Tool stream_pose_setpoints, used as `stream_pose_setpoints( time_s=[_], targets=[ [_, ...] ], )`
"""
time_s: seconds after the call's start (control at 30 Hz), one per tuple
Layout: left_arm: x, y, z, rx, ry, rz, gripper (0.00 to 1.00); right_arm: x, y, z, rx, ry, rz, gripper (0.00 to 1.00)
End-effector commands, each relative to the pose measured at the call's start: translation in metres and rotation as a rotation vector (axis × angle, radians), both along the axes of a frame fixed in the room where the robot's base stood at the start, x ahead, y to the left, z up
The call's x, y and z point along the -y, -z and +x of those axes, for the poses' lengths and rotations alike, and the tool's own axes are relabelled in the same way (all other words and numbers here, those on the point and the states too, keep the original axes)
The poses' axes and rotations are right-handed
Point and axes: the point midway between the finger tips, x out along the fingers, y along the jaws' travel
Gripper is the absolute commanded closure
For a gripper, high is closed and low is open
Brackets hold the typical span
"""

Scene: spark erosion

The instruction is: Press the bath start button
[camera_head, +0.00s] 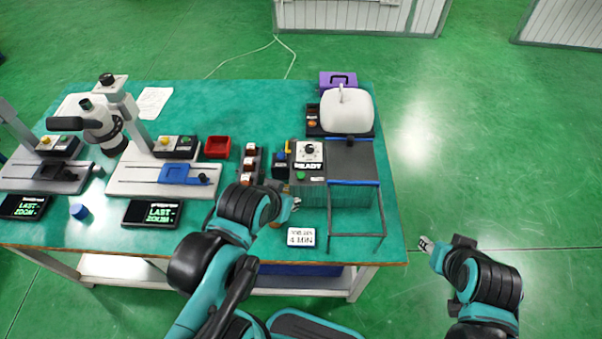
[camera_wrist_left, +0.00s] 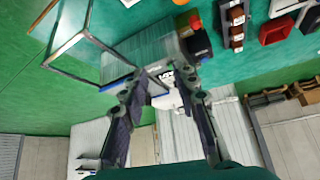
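The bath unit (camera_head: 310,160) has a dark panel reading READY, with a white-faced knob above and a green button (camera_head: 300,177) at lower left. A clear tank (camera_head: 350,195) joins its right side. My left gripper (camera_head: 297,203) is just in front of the panel, on the near side of the green button, and apart from it as far as I can see. In the left wrist view its fingers (camera_wrist_left: 165,84) are spread with nothing between them.
A card reading 4 MIN (camera_head: 301,237) lies at the front edge. A white lidded vessel (camera_head: 346,110) is behind. Microscope stations fill the left.

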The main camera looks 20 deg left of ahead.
Motion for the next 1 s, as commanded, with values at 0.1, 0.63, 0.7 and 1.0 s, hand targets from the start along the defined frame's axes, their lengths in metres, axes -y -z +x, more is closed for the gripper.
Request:
stream_pose_setpoints(
  time_s=[0.1,0.63,0.7,1.0],
  targets=[
    [0.0000,0.0000,0.0000,0.000,0.000,0.000,1.00,0.0000,0.0000,0.0000,0.000,0.000,0.000,0.60],
    [0.0000,0.0000,0.0000,0.000,0.000,0.000,1.00,0.0000,0.0000,0.0000,0.000,0.000,0.000,0.60],
    [0.0000,0.0000,0.0000,0.000,0.000,0.000,1.00,0.0000,0.0000,0.0000,0.000,0.000,0.000,0.60],
    [0.0000,0.0000,0.0000,0.000,0.000,0.000,1.00,0.0000,0.0000,0.0000,0.000,0.000,0.000,0.60]
  ],
)
